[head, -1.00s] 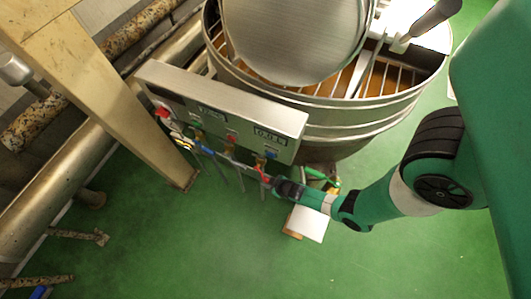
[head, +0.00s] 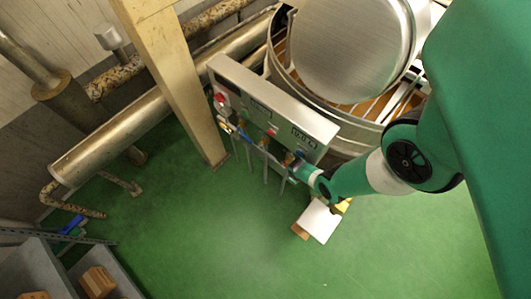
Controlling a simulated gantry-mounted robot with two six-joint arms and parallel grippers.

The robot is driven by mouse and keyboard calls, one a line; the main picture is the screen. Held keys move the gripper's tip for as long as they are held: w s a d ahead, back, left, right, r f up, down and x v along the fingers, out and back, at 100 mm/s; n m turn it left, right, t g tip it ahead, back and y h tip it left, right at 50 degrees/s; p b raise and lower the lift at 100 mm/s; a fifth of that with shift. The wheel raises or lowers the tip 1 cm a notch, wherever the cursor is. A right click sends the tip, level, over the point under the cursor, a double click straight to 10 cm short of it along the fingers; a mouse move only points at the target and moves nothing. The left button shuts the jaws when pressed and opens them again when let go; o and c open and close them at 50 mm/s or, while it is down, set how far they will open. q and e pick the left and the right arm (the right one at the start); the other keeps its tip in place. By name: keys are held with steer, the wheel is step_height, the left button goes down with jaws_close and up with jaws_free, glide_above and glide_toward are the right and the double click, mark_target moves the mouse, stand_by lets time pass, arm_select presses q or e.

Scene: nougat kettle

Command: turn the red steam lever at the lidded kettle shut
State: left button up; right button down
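The lidded kettle (head: 348,48) stands at the top right, its round metal lid tilted up over a barred opening. A grey control box (head: 275,106) is in front of it, with small valves and coloured handles along its lower edge. The red steam lever cannot be clearly picked out among them; part of that row is hidden by my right arm's end. My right gripper (head: 298,170) is at the row's right end, close under the box. Its fingers are too small and covered to show whether they hold anything. My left gripper is out of view.
A tan post (head: 172,80) stands left of the box, with large pipes (head: 115,138) behind it. A white-topped block (head: 319,221) is on the floor below my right arm. A grey shelf (head: 65,268) with brown blocks is at bottom left. The green floor between is clear.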

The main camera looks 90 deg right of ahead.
stand_by(0.4)
steer(key=c, duration=0.7)
jaws_free()
steer(key=shift+r, duration=0.1)
steer(key=r+p, duration=0.4)
steer(key=r, duration=0.1)
steer(key=w+a+r+p, duration=0.1)
steer(key=r, duration=0.1)
steer(key=shift+r+p, duration=0.15)
steer(key=shift+p, duration=0.25)
